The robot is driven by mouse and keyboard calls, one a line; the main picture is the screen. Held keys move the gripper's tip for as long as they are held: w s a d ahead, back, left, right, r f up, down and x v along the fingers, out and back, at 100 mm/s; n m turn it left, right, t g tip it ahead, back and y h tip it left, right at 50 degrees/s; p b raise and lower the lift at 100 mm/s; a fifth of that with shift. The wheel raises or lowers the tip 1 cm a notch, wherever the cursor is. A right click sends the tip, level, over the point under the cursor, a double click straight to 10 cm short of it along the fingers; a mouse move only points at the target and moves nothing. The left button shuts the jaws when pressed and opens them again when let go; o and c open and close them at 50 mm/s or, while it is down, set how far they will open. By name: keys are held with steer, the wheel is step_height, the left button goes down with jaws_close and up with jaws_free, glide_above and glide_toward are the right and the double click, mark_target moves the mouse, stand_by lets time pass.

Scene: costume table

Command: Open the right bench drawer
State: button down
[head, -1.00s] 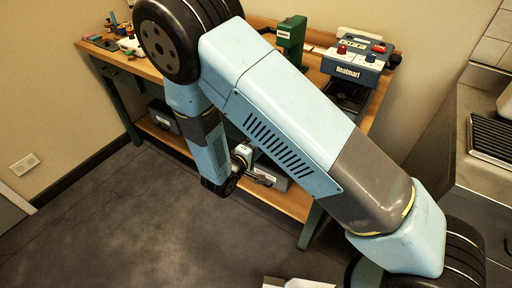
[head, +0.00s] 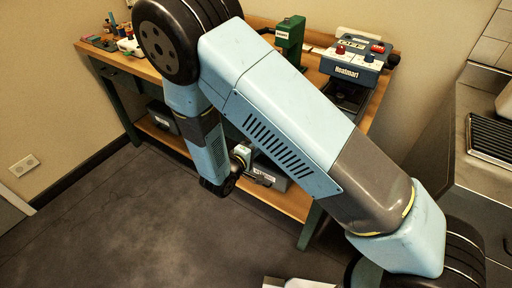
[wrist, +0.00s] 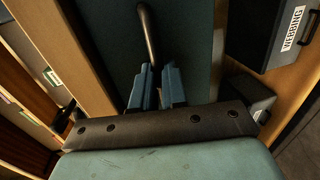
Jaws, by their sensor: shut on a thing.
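The right drawer's teal front (wrist: 205,45) fills the middle of the wrist view. Its dark curved bar handle (wrist: 149,38) runs down from the top of that view to between my fingers. My gripper (wrist: 157,78) has its two blue fingers closed on the near end of the handle. In the head view my own arm covers the right drawer, its handle and my fingertips, so I cannot tell there whether the drawer stands out from the bench (head: 309,225).
A dark labelled box (wrist: 268,35) lies right of the drawer front in the wrist view. In the head view a grey labelled box (head: 270,174) sits on the lower shelf. A green machine (head: 290,36) and a Heatmari unit (head: 352,68) stand on the bench top. The floor in front is clear.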

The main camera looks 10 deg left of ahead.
steer(key=f+v, duration=0.1)
steer(key=v, duration=0.8)
steer(key=s+f+v, duration=0.1)
steer(key=f+v, duration=0.1)
steer(key=v, duration=0.6)
steer(key=shift+s+f, duration=0.3)
steer(key=shift+f, duration=0.05)
steer(key=shift+a, duration=0.1)
steer(key=c, duration=1.2)
jaws_free()
steer(key=shift+o, duration=0.2)
steer(key=v, duration=1.3)
steer(key=shift+s+a, duration=0.2)
steer(key=shift+s, duration=0.1)
